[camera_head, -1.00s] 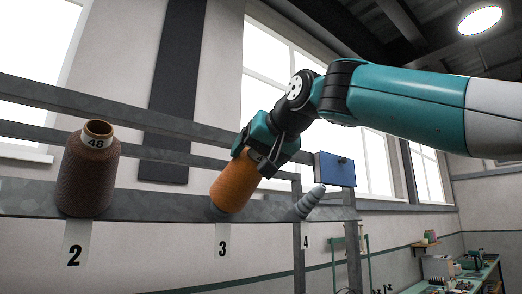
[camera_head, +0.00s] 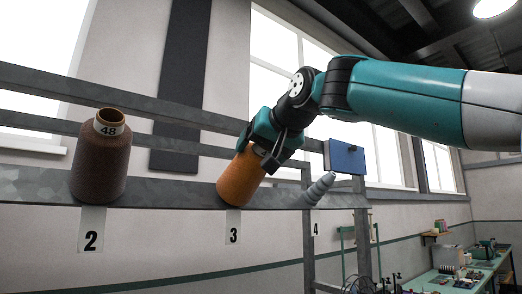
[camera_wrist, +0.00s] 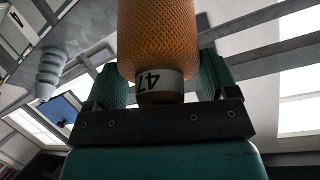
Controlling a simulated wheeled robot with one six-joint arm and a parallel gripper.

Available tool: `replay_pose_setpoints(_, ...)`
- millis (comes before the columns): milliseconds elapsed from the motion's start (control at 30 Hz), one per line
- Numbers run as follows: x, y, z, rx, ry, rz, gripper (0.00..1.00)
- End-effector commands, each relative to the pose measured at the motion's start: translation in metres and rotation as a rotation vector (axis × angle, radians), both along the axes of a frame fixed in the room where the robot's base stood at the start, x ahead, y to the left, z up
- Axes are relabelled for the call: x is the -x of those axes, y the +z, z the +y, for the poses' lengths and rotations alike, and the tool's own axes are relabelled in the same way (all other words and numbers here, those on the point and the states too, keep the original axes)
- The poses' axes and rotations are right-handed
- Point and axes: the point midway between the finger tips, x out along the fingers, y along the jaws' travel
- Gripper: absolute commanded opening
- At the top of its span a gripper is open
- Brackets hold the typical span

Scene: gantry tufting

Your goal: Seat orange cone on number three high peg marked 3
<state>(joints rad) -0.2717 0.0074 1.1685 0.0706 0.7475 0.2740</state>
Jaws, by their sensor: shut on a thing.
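The orange cone (camera_head: 240,180) is tilted, its wide base down to the left at the rail just above the label marked 3 (camera_head: 233,227). My gripper (camera_head: 262,150) is shut on the narrow top of the cone. In the wrist view the orange cone (camera_wrist: 158,40) shows its white band numbered 47 between the jaws (camera_wrist: 160,90). The number three peg itself is not visible; the cone covers that spot. I cannot tell whether the peg is inside the cone.
A brown cone numbered 48 (camera_head: 101,160) stands on the rail (camera_head: 160,193) above label 2 (camera_head: 91,229). A workbench (camera_head: 465,280) is at the far right.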

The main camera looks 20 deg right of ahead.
Motion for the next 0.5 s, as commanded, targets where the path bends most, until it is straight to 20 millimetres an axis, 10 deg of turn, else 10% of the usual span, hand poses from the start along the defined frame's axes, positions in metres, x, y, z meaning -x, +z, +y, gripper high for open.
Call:
replay_pose_setpoints(133, 0.000, 0.001, 0.000, -0.001, 0.000, -0.002, 1.00)
replay_pose_setpoints(500, 0.013, 0.003, -0.003, -0.001, 0.000, -0.003, 1.00)
